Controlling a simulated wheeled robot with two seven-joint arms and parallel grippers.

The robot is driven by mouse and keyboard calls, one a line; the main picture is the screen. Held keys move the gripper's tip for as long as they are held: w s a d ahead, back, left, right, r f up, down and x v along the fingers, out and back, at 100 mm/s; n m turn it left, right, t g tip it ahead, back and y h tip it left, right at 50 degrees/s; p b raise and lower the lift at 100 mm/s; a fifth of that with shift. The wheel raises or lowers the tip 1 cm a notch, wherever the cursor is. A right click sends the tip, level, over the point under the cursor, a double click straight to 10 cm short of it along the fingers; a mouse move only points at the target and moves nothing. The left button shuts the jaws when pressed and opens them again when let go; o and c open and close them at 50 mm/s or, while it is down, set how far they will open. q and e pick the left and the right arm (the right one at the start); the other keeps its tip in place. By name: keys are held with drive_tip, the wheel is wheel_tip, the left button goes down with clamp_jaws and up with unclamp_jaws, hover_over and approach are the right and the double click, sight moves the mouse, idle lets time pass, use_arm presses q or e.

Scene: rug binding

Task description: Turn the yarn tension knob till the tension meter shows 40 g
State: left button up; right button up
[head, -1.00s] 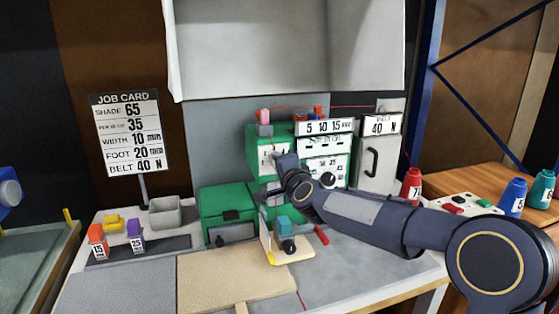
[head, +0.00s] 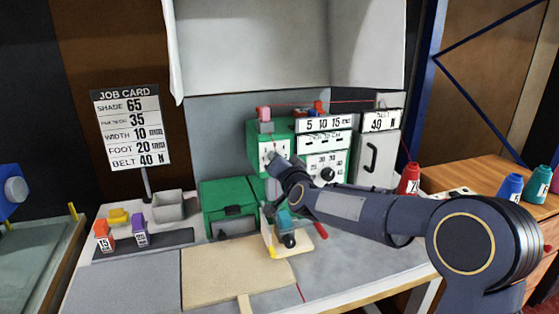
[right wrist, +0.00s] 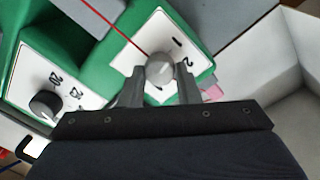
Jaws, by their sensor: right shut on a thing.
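A round grey knob (right wrist: 160,68) sits on a white dial plate (right wrist: 143,45) with numbers, on the front of the green machine. My right gripper (right wrist: 160,76) is shut on this knob, one finger on each side. In the head view my right gripper (head: 274,160) is at the white plate (head: 268,147) on the machine's left front, and its fingers hide the knob. A red line crosses the plate in the wrist view. I cannot make out a meter reading in grams. My left gripper is not in view.
A black knob (head: 327,174) sits on the panel to the right. A grey box (head: 377,155) reads "40 N". A job card (head: 131,130) stands at left. Below my arm is a small stand with a teal block (head: 284,219). Red thread runs along the top.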

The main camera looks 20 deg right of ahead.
idle(0.4)
drive_tip(key=o, duration=1)
drive_tip(key=shift+c, duration=0.2)
drive_tip(key=s, duration=0.7)
drive_tip(key=shift+s+r, duration=0.15)
drive_tip(key=shift+s, duration=0.25)
drive_tip(key=shift+d, duration=0.1)
